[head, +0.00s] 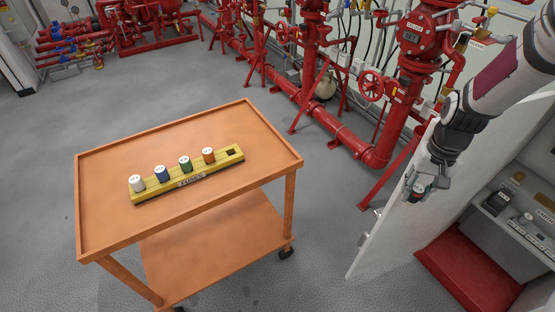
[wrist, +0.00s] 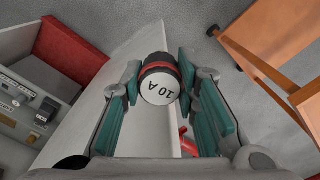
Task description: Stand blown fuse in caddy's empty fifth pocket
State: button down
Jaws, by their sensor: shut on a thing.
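In the head view my gripper is at the right, by the white cabinet door and apart from the cart. The yellow caddy (head: 190,182) lies on the orange cart's top. White, blue, green and orange fuses (head: 209,155) stand in its pockets. The pocket at its right end (head: 233,152) is dark and empty.
The orange cart (head: 120,165) has free room around the caddy. A white cabinet door (head: 385,225) stands open between the cart and a panel (head: 525,225) with a red base (head: 470,270). Red pipes and valves (head: 370,85) stand behind.

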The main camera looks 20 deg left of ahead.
aim_at(231, 157)
jog(key=i+u, duration=0.15)
jog(key=u, duration=0.25)
jog(key=i+u, duration=0.1)
jog(key=u, duration=0.25)
